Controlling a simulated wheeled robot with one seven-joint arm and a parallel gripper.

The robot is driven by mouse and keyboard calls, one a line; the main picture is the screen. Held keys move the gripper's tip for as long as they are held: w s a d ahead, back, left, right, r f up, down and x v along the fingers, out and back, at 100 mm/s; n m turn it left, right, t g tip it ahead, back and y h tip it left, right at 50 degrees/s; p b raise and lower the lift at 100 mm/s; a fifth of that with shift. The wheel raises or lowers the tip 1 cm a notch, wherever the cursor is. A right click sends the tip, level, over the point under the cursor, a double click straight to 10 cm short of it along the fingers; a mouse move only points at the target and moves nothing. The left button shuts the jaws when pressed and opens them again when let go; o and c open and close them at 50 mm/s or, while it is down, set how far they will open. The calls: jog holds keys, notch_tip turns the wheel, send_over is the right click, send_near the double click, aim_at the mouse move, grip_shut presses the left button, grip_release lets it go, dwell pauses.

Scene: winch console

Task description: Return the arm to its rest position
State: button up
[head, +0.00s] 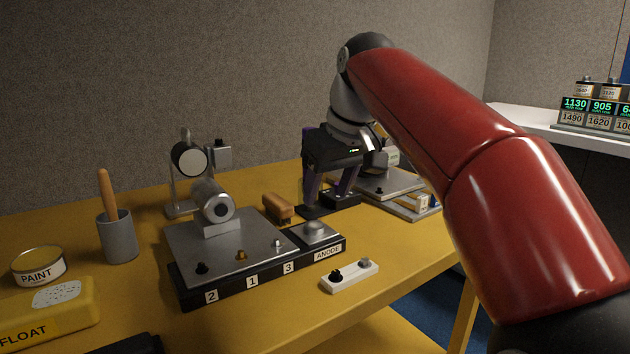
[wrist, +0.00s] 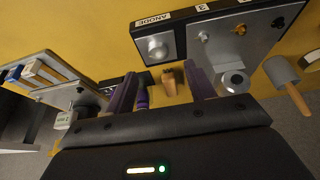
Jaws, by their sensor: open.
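My arm (head: 430,110) reaches from the right over the yellow table (head: 400,265). My gripper (head: 325,203) hangs with its purple fingers pointing down behind the right part of the winch console (head: 220,250). It is open, with the fingers apart and nothing held. In the wrist view my gripper (wrist: 163,75) also shows open. A brown block-like piece (wrist: 171,82) is seen between the fingers there, but its gap from them is unclear. The console carries a metal drum (head: 215,205), small knobs, labels 2, 1, 3 and an ANODE plate (head: 314,234).
A white strip with two knobs (head: 349,275) lies in front of the console. A grey cup with a wooden handle (head: 118,238), a PAINT tin (head: 38,268) and a yellow FLOAT (head: 50,318) stand left. Metal plates (head: 388,186) lie right of my gripper. A wall stands behind.

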jog(key=s+d+f+m+h, duration=0.1)
jog(key=s+d+f+m, duration=0.1)
jog(key=s+d+f, duration=0.2)
jog(key=s+d+f+m+t+p, duration=0.1)
jog(key=s+d+f, duration=0.3)
jog(key=s+f, duration=0.6)
jog(key=s+d+f+m+h, duration=0.1)
jog(key=s+d+f+m, duration=0.2)
jog(key=s+d+f, duration=0.2)
jog(key=s+f, duration=0.3)
jog(key=s, duration=0.1)
jog(key=shift+m+t+h, duration=0.3)
jog(key=shift+m+t, duration=0.1)
jog(key=shift+o, duration=0.5)
jog(key=shift+s+d, duration=0.1)
